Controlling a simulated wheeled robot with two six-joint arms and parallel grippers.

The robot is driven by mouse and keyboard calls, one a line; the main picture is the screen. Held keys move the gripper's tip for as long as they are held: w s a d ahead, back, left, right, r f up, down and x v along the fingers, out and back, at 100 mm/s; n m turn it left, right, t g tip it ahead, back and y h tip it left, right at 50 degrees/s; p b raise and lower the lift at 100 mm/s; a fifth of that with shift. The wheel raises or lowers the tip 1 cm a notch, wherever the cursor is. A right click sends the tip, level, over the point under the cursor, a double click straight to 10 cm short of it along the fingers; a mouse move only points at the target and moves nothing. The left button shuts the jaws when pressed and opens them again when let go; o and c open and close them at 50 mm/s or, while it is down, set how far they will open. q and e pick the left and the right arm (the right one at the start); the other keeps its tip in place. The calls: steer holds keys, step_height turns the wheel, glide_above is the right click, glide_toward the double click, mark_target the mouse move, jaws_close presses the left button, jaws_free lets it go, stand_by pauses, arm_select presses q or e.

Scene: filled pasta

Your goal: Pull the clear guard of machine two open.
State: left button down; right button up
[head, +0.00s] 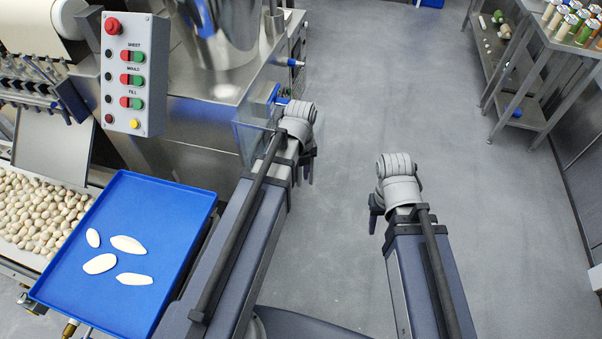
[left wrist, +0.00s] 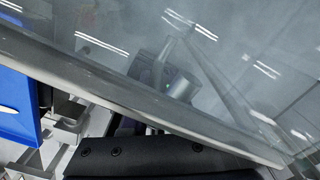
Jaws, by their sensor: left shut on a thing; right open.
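The clear guard (head: 250,138) shows in the head view as a see-through panel at the right end of the steel machine, beside my left wrist. In the left wrist view the clear guard (left wrist: 150,55) fills most of the picture, with its pale edge running down to the right. My left gripper (head: 307,168) is shut on the guard; my own arm hides most of the grip, and I cannot tell which part is held. My right gripper (head: 375,212) is open and empty over the grey floor, apart from everything.
A control box (head: 135,72) with several buttons stands at the upper left. A blue tray (head: 185,215) with several pale pasta pieces lies left of my left arm, near a bed of filled pasta (head: 30,215). A steel rack (head: 525,75) with jars stands far right. The middle floor is clear.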

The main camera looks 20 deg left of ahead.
arm_select(q)
steer(key=shift+s+a+r, duration=0.1)
steer(key=shift+s+a, duration=0.1)
steer(key=shift+a, duration=0.3)
arm_select(e)
steer(key=shift+s+a+r, duration=0.1)
steer(key=shift+s+a, duration=0.1)
steer(key=shift+s, duration=0.2)
arm_select(q)
steer(key=c, duration=0.8)
jaws_free()
arm_select(e)
steer(key=shift+a, duration=0.1)
arm_select(q)
steer(key=shift+r, duration=0.1)
arm_select(e)
steer(key=shift+r, duration=0.1)
arm_select(q)
steer(key=shift+d+r+p, duration=0.1)
steer(key=shift+r+p, duration=0.5)
steer(key=shift+p, duration=0.15)
step_height(320, 180, up, 6)
steer(key=p, duration=0.6)
steer(key=shift+r, duration=0.2)
arm_select(e)
step_height(320, 180, up, 8)
steer(key=shift+f, duration=0.25)
